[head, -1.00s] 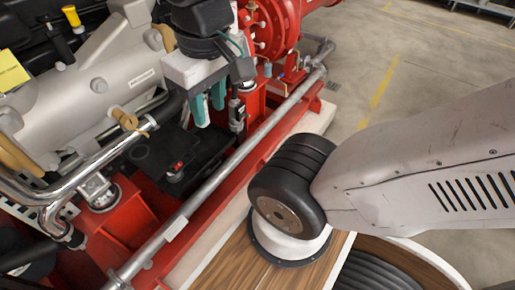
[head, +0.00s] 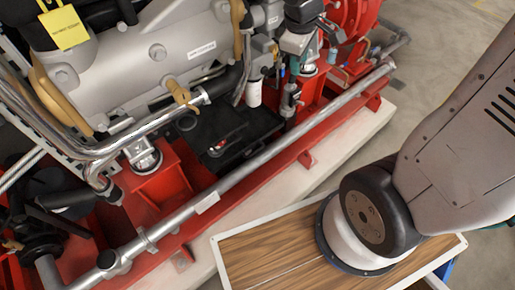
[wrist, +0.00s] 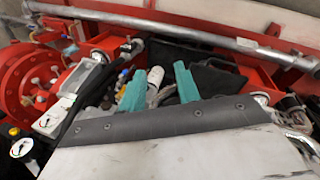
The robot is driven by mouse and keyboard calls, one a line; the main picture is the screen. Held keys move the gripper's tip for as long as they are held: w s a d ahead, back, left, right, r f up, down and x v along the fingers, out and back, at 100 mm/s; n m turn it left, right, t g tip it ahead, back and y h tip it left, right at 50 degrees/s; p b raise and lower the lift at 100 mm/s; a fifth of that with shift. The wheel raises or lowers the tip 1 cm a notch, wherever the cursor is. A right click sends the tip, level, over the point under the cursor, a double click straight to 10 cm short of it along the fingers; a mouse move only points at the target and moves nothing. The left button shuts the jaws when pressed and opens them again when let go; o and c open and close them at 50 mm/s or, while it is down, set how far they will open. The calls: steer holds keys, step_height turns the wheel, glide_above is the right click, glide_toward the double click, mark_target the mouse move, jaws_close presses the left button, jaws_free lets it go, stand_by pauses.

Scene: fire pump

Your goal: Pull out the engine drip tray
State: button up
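The engine drip tray looks to be the black, flat piece (head: 262,122) low in the red frame under the engine, behind the long grey pipe. A small red-topped black part (head: 222,147) shows on or over it. In the wrist view, the black shape (wrist: 208,75) lies beyond and right of my fingers. My gripper (wrist: 159,70) has two teal fingers standing apart with nothing between them. In the head view, my gripper (head: 294,66) is at the upper middle, right of the tray and apart from it, partly hidden by its own wrist.
The long grey pipe (head: 250,164) runs along the front of the red base frame (head: 160,190). The grey engine (head: 150,55) overhangs the tray. A white filter (head: 254,93) stands near my gripper. Open concrete floor (head: 420,90) lies to the right.

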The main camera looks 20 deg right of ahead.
steer(key=w+f+n, duration=0.3)
steer(key=w+f, duration=0.3)
steer(key=f, duration=0.1)
steer(key=n+y, duration=0.3)
steer(key=n, duration=0.8)
glide_above(256, 151)
steer(key=s, duration=0.2)
step_height(256, 151, down, 29)
steer(key=f, duration=0.4)
steer(key=w+f, duration=0.1)
steer(key=f, duration=0.7)
steer(key=shift+w+d+f, duration=0.2)
steer(key=shift+w+f, duration=0.2)
steer(key=shift+f, duration=0.6)
jaws_close()
